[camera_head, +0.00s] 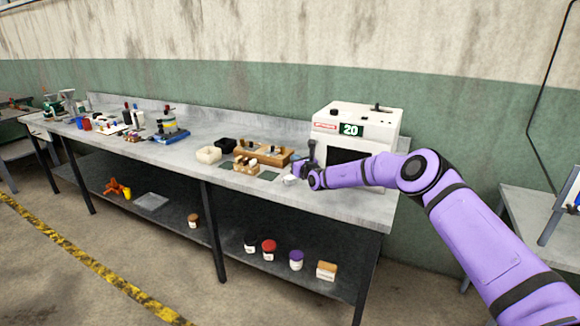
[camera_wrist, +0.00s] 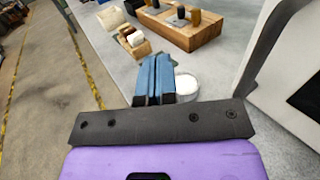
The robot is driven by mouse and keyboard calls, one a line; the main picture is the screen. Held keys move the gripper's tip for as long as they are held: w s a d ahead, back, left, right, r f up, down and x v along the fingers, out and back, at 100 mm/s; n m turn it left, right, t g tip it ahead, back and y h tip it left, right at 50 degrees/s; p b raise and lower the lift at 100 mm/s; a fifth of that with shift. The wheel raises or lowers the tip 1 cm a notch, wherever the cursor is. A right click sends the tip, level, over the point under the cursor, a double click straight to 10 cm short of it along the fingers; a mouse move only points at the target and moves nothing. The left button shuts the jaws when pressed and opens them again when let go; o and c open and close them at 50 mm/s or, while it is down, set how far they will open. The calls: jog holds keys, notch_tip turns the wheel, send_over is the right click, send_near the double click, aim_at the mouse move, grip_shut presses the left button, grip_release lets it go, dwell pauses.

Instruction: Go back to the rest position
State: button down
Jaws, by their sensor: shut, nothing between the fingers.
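My gripper (camera_head: 307,170) is at the end of my purple arm, just in front of the white machine (camera_head: 355,124) marked 20, at the right part of the workbench. In the wrist view my gripper (camera_wrist: 154,79) shows two blue fingers side by side, shut and empty. A small white round dish (camera_wrist: 187,84) is on the bench just beyond and to the right of the fingers. It also shows beside the gripper in the head view (camera_head: 290,180). I cannot tell how high the fingers are above the bench.
Wooden blocks with holes (camera_head: 270,154) holding small items stand left of my gripper. Jars and a box (camera_head: 326,271) stand on the lower shelf (camera_head: 225,246). Floor in front of the bench is clear.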

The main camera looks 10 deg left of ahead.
jog(key=s+a+r+n+g+y, duration=0.1)
jog(key=s+r+n+g+y, duration=0.15)
jog(key=s+r+n, duration=0.55)
jog(key=s+a+r+n+g+y, duration=0.25)
jog(key=s+r, duration=0.25)
jog(key=r, duration=0.6)
jog(key=s+d+r+n+g+h, duration=0.1)
jog(key=s+d+r+n+g, duration=0.25)
jog(key=s+r+n, duration=0.35)
jog(key=s+d+r+n+g, duration=0.2)
jog(key=s+d+r+n, duration=0.3)
jog(key=s, duration=0.4)
jog(key=s+d+n+h, duration=0.3)
jog(key=s+d+h, duration=0.4)
jog(key=s+d, duration=1)
jog(key=s+d+f+n+h, duration=0.1)
jog(key=s+d+n+h, duration=0.2)
jog(key=s+d, duration=1.4)
jog(key=s+t+h, duration=0.1)
jog(key=s+h, duration=0.3)
jog(key=s, duration=0.3)
jog(key=shift+s+d, duration=0.15)
jog(key=shift+s, duration=0.1)
jog(key=shift+f+n, duration=0.1)
jog(key=shift+n, duration=0.15)
